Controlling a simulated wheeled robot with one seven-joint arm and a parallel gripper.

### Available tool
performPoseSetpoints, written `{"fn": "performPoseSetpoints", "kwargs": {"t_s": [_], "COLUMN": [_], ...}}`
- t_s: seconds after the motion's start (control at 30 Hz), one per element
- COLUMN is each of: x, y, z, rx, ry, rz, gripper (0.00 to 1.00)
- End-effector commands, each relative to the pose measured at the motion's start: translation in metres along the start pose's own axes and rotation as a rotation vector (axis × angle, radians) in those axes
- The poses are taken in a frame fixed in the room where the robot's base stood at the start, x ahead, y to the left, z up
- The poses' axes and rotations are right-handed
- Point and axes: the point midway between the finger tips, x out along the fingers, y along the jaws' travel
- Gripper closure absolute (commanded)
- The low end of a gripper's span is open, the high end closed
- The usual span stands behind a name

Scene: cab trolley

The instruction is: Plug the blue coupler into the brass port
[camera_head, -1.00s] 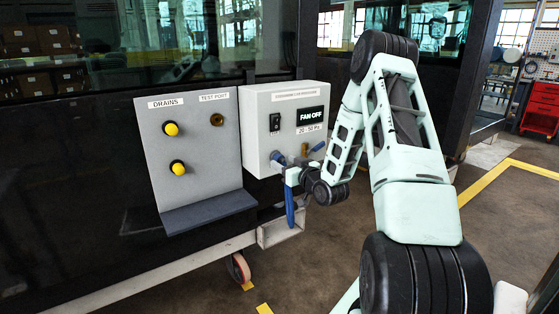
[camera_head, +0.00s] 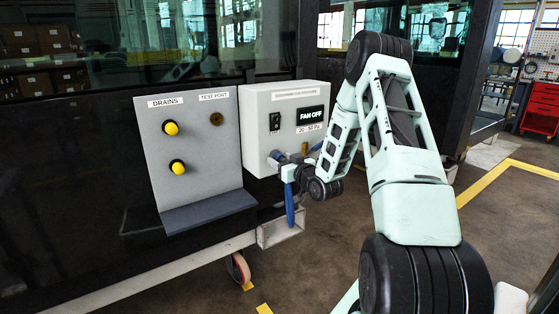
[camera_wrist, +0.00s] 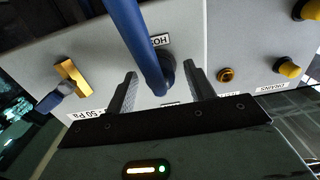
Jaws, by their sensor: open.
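The brass port (camera_head: 216,119) is set in the grey panel under the "TEST PORT" label. It shows as a brass ring in the wrist view (camera_wrist: 226,75), right of my gripper. The blue coupler (camera_head: 276,157) is at the lower left of the white box's front. My gripper (camera_wrist: 162,86) is open, with one finger on each side of the blue hose (camera_wrist: 140,30), which meets a dark fitting on the box. I cannot tell whether the fingers touch it. In the head view, my gripper (camera_head: 291,174) is just below the coupler, partly hidden by my wrist.
A brass valve (camera_wrist: 70,75) with a blue lever is on the white box (camera_head: 290,95), left of my gripper in the wrist view. Two yellow drain knobs (camera_head: 177,167) stick out of the grey panel (camera_head: 205,165), above a dark ledge (camera_head: 210,211).

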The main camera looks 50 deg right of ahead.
Motion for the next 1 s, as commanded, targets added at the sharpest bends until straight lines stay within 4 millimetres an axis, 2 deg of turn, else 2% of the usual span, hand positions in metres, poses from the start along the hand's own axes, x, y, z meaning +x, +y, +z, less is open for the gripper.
{"fn": "performPoseSetpoints", "kwargs": {"t_s": [0.97, 1.0], "x": [-0.0001, -0.0001], "y": [-0.0002, -0.0002], "z": [0.0002, 0.0002], "rx": [0.000, 0.000], "ry": [0.000, 0.000], "rz": [0.000, 0.000], "gripper": [0.46, 0.52]}}
